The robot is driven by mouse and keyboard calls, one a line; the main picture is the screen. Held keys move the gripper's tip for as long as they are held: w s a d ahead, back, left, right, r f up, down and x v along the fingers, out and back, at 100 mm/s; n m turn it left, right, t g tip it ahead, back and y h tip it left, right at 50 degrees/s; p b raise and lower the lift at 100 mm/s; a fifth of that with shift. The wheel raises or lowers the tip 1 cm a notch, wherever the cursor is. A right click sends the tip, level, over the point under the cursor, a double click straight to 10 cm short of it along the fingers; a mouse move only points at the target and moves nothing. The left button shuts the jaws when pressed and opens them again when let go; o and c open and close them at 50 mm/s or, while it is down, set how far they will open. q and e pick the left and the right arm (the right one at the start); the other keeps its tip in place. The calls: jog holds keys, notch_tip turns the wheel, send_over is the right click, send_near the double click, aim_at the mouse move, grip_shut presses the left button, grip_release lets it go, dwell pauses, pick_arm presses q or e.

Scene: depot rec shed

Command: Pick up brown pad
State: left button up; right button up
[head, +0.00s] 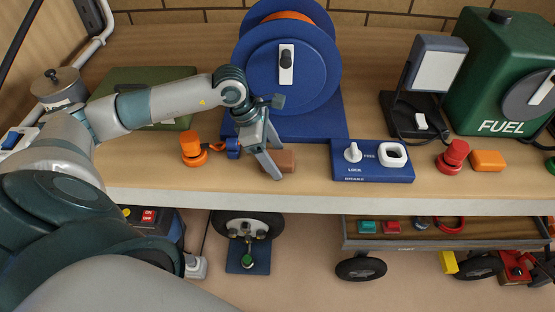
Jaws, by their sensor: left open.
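A small brown pad (287,161) lies on the wooden bench near its front edge, in front of the blue reel. My left gripper (274,164) points down right at the pad, with its fingers apart. One finger crosses in front of the pad's left part and hides it. I cannot tell whether the fingers touch the pad. My right gripper is out of the picture.
The blue reel (255,70) stands behind the gripper. An orange knob (192,148) is to its left, and a blue lock panel (372,174) to its right. Further right are a red knob (453,155), an orange block (487,160) and a green fuel can (500,60).

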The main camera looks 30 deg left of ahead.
aim_at(282, 158)
pick_arm(q)
jog(key=c, duration=1.1)
jog(key=shift+c, duration=0.2)
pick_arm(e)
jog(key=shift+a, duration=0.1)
pick_arm(q)
jog(key=shift+r, duration=0.1)
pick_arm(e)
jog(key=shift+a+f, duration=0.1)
